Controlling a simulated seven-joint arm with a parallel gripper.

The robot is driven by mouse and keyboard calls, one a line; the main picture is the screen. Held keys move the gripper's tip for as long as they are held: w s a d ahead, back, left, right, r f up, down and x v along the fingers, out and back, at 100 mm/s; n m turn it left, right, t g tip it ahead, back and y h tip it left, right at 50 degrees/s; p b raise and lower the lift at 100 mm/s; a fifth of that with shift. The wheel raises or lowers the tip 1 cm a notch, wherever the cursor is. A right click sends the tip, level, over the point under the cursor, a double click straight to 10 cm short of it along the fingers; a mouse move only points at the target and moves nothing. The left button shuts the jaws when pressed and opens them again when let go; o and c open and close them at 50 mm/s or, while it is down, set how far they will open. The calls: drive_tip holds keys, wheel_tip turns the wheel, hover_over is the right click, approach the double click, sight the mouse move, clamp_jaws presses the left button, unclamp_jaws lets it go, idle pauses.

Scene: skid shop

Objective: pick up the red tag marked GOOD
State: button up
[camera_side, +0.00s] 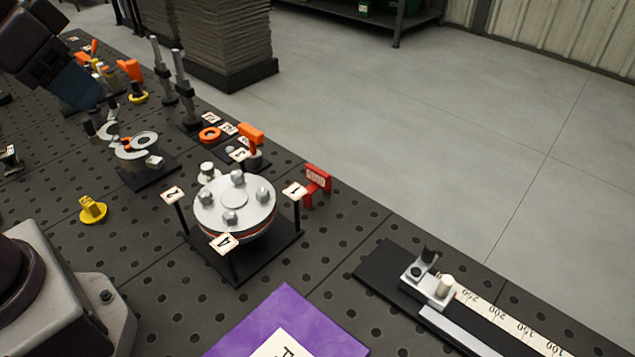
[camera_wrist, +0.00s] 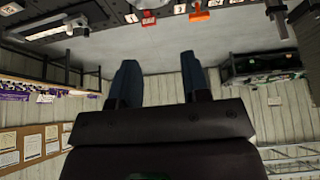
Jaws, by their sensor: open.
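The red tag (camera_side: 317,180) stands on the dark perforated table near its far edge, just right of the round fixture plate. In the wrist view a small red piece that looks like the same tag (camera_wrist: 148,19) shows at the top edge. My gripper (camera_wrist: 158,62) is open, with two blue fingers apart and nothing between them. In the side view my arm's dark end with a blue finger is at the upper left, well away from the tag.
The round plate (camera_side: 235,203) with bolts and numbered cards on posts stands close left of the tag. Orange clamps (camera_side: 250,135) and upright posts (camera_side: 183,90) stand farther back. A ruler slide (camera_side: 430,285) and purple sheet (camera_side: 290,325) lie in front. Floor lies beyond the edge.

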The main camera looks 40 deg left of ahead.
drive_tip(key=n+g+h, duration=0.5)
drive_tip(key=n+h, duration=0.9)
drive_tip(key=n, duration=0.4)
hover_over(314, 168)
drive_tip(key=a, duration=0.3)
wheel_tip(314, 168, down, 21)
drive_tip(key=shift+y, duration=0.3)
wheel_tip(314, 168, down, 7)
drive_tip(key=shift+a+r, duration=0.1)
drive_tip(key=shift+a, duration=0.05)
drive_tip(key=x, duration=0.5)
clamp_jaws()
